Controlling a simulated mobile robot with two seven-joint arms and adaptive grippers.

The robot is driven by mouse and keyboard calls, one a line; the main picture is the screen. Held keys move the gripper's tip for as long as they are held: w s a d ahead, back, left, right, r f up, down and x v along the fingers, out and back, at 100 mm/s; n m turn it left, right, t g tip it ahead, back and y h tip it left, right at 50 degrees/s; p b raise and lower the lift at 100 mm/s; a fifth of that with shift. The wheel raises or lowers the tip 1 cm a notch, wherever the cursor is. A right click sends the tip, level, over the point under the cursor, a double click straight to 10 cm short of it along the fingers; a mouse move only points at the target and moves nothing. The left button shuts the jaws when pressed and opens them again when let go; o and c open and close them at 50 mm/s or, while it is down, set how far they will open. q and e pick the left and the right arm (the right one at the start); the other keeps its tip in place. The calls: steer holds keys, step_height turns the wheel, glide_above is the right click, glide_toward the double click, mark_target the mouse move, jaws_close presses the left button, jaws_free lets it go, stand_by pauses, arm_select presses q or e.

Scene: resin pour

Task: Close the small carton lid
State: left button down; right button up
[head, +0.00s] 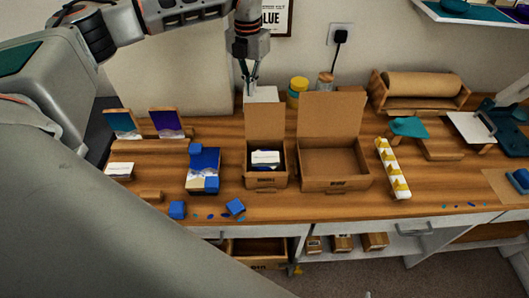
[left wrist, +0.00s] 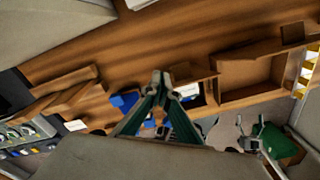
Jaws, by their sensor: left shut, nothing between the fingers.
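The small carton (head: 266,178) stands on the workbench with its lid (head: 265,122) raised upright at the back. A white card (head: 265,157) and dark items show inside it. My left gripper (head: 250,84) is shut and empty, above and behind the raised lid, its fingers pointing down.
A larger open carton (head: 336,184) stands close on the right, lid (head: 331,117) up. A blue box (head: 203,165) and blue blocks (head: 236,207) lie left. A yellow-topped jar (head: 298,88) and white box (head: 262,94) stand behind. A white strip with yellow pieces (head: 392,170) lies right.

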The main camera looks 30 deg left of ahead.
stand_by(0.4)
arm_select(q)
steer(key=shift+f, duration=0.1)
steer(key=shift+f+b, duration=0.95)
steer(key=shift+f, duration=2.25)
